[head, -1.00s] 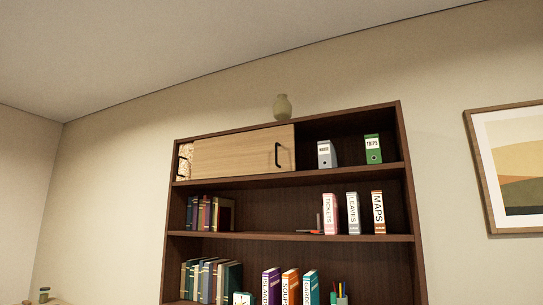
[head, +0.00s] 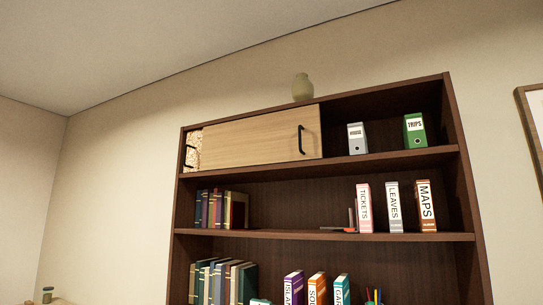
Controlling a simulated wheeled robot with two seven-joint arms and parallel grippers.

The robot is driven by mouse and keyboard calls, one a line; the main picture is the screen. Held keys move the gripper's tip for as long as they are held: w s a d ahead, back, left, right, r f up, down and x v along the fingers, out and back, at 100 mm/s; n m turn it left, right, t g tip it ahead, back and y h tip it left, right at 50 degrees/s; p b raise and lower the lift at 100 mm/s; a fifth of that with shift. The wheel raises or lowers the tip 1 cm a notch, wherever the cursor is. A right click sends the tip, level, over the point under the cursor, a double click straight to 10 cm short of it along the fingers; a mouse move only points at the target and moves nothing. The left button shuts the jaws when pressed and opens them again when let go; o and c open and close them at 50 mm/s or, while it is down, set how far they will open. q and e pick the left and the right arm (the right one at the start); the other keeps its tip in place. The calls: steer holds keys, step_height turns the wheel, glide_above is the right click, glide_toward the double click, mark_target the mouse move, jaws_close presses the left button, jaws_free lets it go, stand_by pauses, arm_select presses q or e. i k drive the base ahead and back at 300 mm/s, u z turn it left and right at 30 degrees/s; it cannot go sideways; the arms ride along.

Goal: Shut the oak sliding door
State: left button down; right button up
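The oak sliding door (head: 255,138) is a pale wood panel in the top compartment of a dark brown bookcase (head: 325,235). It covers the left and middle part of that compartment, and the right part stands open. A black bar handle (head: 301,139) is upright near the door's right edge. At the far left, a speckled light panel (head: 194,150) with a dark handle (head: 189,156) shows beside the oak door. Neither of my grippers is in the head view.
A grey binder (head: 357,138) and a green binder (head: 414,130) stand in the open right part. A vase (head: 303,88) sits on top of the bookcase. Books and binders fill parts of the lower shelves. A framed picture (head: 534,130) hangs at right.

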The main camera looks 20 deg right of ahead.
mark_target(293, 135)
steer(key=z, duration=0.55)
steer(key=i, duration=0.85)
steer(key=z, duration=0.95)
